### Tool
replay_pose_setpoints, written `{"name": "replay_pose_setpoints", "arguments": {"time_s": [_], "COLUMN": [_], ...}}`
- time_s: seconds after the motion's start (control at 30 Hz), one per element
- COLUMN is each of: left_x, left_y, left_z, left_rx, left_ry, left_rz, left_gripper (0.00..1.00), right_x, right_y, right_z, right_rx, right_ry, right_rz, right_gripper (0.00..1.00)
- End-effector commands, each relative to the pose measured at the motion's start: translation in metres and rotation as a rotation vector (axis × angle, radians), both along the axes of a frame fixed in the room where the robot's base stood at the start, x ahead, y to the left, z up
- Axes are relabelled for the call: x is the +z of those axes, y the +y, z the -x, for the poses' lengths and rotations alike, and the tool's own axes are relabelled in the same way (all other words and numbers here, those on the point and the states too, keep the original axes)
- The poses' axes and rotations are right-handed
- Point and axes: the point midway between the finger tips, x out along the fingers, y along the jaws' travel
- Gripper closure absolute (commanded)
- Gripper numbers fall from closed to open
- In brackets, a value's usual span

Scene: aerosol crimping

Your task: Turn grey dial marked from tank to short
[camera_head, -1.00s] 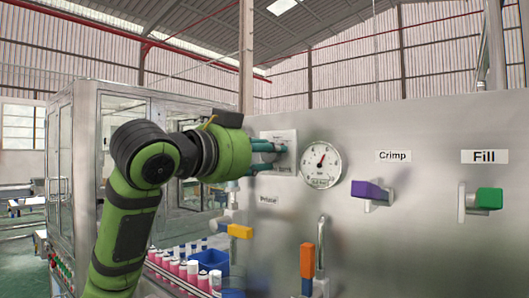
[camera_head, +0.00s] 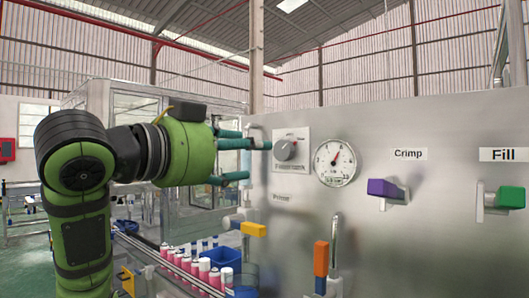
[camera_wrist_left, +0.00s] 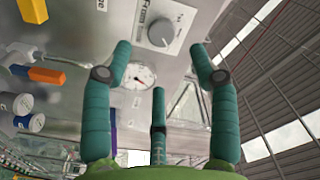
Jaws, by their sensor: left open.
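The grey dial (camera_head: 286,150) sits on a white plate on the steel panel, with a label below it that appears to read "From tank". The dial also shows in the left wrist view (camera_wrist_left: 161,32), beyond the fingertips. My left gripper (camera_head: 250,155) is open, with its teal fingers spread and nothing between them. It is just left of the dial in the head view and looks apart from it. The dial's exact setting is too small to read. My right gripper is in neither view.
A round gauge (camera_head: 335,163) is right of the dial. A purple Crimp handle (camera_head: 386,188), a green Fill handle (camera_head: 511,197), an orange handle (camera_head: 321,258) and a yellow handle (camera_head: 254,229) stick out of the panel. Pink cans (camera_head: 198,270) stand below my left arm.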

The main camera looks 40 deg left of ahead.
Motion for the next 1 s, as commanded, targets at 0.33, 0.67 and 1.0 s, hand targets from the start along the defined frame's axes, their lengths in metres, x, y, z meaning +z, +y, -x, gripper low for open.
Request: {"name": "replay_pose_setpoints", "arguments": {"time_s": [0.33,0.67,1.0], "left_x": [-0.001,-0.001,-0.001], "left_y": [0.003,0.003,0.003], "left_z": [0.032,0.032,0.032], "left_rx": [0.0,0.0,0.0], "left_ry": [0.003,0.003,0.003], "left_rz": [-0.001,-0.001,-0.001], "left_gripper": [0.4,0.4,0.4], "right_x": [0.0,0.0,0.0], "right_y": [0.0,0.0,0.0], "right_z": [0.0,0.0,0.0], "right_rx": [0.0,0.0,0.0], "right_ry": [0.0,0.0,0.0], "right_rz": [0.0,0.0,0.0], "right_gripper": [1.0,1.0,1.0]}}
